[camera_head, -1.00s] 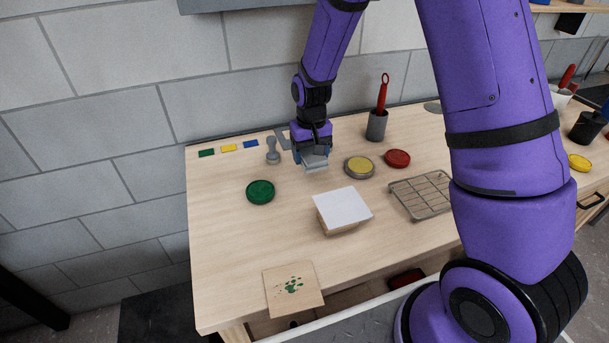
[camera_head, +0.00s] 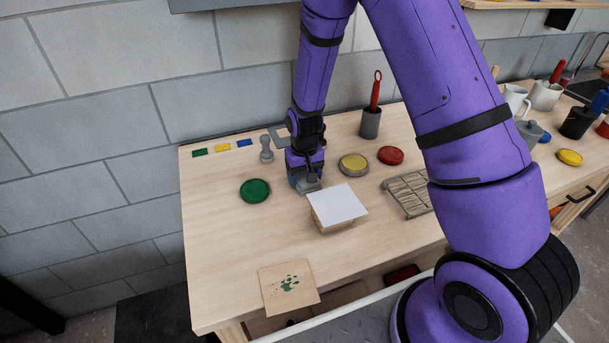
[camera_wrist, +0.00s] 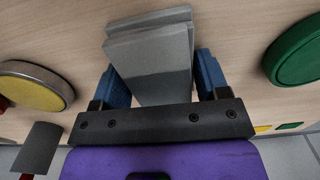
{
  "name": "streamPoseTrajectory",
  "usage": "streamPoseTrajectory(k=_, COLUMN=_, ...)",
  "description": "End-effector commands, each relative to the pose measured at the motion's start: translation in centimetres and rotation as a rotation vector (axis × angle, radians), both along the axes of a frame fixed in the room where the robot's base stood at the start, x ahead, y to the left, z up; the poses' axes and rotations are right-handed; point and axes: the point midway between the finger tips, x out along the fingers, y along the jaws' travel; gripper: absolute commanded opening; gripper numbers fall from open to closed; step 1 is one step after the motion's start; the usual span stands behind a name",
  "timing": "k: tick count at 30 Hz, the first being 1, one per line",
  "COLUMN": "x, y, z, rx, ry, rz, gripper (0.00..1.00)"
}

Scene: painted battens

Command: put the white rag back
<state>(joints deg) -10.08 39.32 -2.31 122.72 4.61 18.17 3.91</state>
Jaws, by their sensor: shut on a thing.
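A grey stamp-like piece (camera_head: 266,150) and a cup with a red-handled tool (camera_head: 370,122) stand behind. The front left is mostly clear.

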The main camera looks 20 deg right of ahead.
Motion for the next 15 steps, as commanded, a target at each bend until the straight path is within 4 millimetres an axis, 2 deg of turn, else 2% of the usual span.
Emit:
streamPoseTrajectory(k=2, x=-0.01, y=-0.01, z=-0.22, rx=0.0, ry=0.001, rz=0.0, gripper=0.46)
streamPoseTrajectory(k=3, x=0.0, y=-0.01, z=-0.27, rx=0.0, ry=0.0, rz=0.0, gripper=0.71)
streamPoseTrajectory(k=6, x=0.0, y=-0.01, z=-0.23, rx=0.0, ry=0.0, rz=0.0, gripper=0.94)
streamPoseTrajectory(k=15, x=0.0, y=-0.01, z=-0.11, rx=0.0, ry=0.0, rz=0.0, gripper=0.94)
